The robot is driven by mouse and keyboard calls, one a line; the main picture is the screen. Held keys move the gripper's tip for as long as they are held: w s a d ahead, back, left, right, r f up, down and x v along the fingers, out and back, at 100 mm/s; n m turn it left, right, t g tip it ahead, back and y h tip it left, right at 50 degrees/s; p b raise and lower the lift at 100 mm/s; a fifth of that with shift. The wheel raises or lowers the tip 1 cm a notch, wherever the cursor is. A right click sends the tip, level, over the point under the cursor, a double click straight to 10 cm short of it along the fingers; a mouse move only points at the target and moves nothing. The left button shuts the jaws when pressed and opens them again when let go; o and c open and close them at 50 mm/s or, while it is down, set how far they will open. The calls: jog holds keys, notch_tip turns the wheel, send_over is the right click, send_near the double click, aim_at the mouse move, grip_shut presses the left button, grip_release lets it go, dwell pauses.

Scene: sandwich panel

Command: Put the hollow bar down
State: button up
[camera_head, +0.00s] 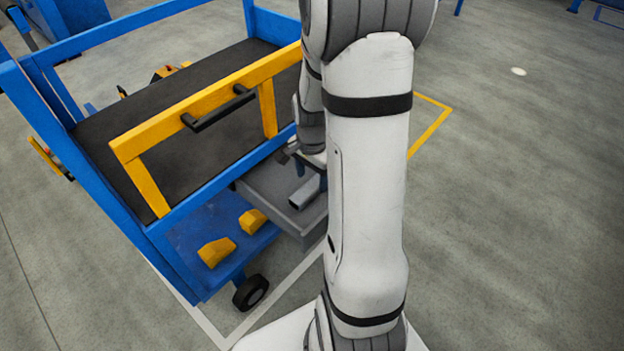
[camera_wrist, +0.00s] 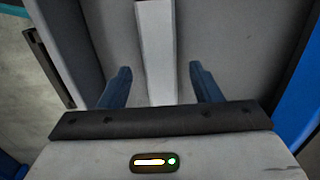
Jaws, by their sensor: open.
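The hollow bar (camera_head: 304,193) is a light grey, square tube with a dark open end. It lies in a grey bin (camera_head: 262,202) on the lower level of the blue cart. In the wrist view the bar (camera_wrist: 157,50) runs lengthwise between the two blue fingers of my gripper (camera_wrist: 160,85). The fingers are open, with a gap on each side of the bar. In the head view my arm hides the right part of the bin and most of the gripper.
The blue cart (camera_head: 190,290) has a black upper deck (camera_head: 200,130) and a yellow rail (camera_head: 205,105) with a black handle (camera_head: 218,108) above the bin. Two yellow blocks (camera_head: 217,251) sit on the lower shelf left of the bin. Open floor lies to the right.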

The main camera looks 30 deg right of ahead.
aim_at(312, 186)
notch_tip(312, 186, up, 9)
jog(key=p, duration=0.3)
jog(key=s+a+r+n+t, duration=0.1)
jog(key=s+a+r+n, duration=0.7)
jog(key=s+a+n, duration=0.4)
jog(key=shift+a+n, duration=0.2)
jog(key=shift+n, duration=0.8)
jog(key=shift+c, duration=0.5)
